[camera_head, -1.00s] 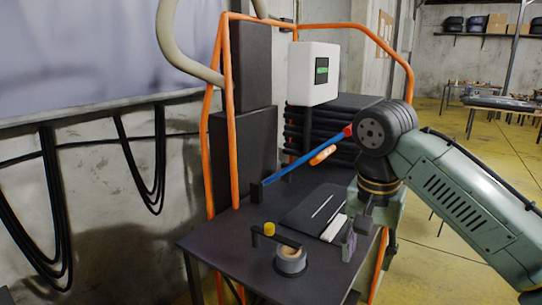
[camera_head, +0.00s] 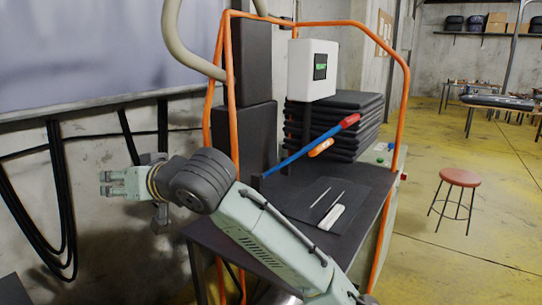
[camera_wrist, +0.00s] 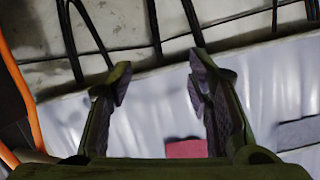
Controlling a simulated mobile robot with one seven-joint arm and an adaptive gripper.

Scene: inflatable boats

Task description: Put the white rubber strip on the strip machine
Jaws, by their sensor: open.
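I cannot tell which of these is the white rubber strip. My gripper (camera_head: 108,184) is left of the machine, well away from the plate, pointing left. In the wrist view its fingers (camera_wrist: 160,82) are apart with nothing between them.
Black hoses (camera_head: 65,200) hang on the concrete wall beside my gripper. A pale sheet (camera_head: 110,45) fills the upper left. Dark stacked slabs (camera_head: 355,112) stand behind the lever. A red stool (camera_head: 459,177) stands on open floor at right. My arm hides the table's front left.

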